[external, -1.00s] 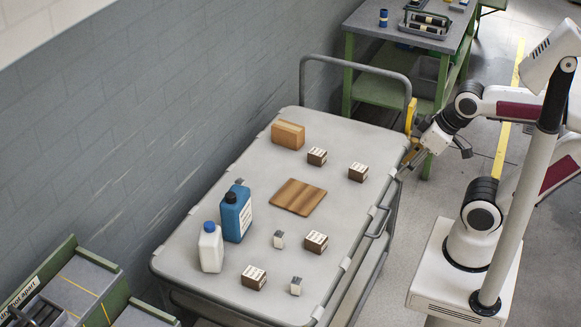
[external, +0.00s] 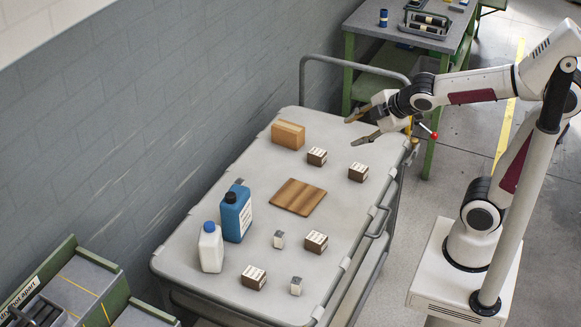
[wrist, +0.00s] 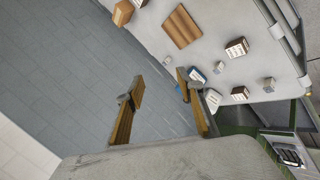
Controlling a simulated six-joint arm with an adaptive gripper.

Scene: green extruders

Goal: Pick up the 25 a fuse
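Small grey-white pieces that look like fuses stand on the grey cart: one near the middle (external: 279,239), one at the front right (external: 296,286), and one partly hidden behind the blue bottle (external: 239,182). Two also show in the wrist view (wrist: 220,65) (wrist: 268,83). Their ratings are too small to read, so I cannot tell which is the 25 A fuse. My gripper (external: 354,128) is open and empty, raised above the far right end of the cart, well away from these pieces. In the wrist view its fingers (wrist: 161,86) are spread apart with nothing between them.
The cart (external: 205,290) also holds a blue bottle (external: 236,215), a white bottle (external: 210,250), a wooden board (external: 298,197), a cardboard box (external: 288,135) and several brown labelled blocks (external: 316,243). A handle rail (external: 355,60) rises at the far end. A wall runs along the left.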

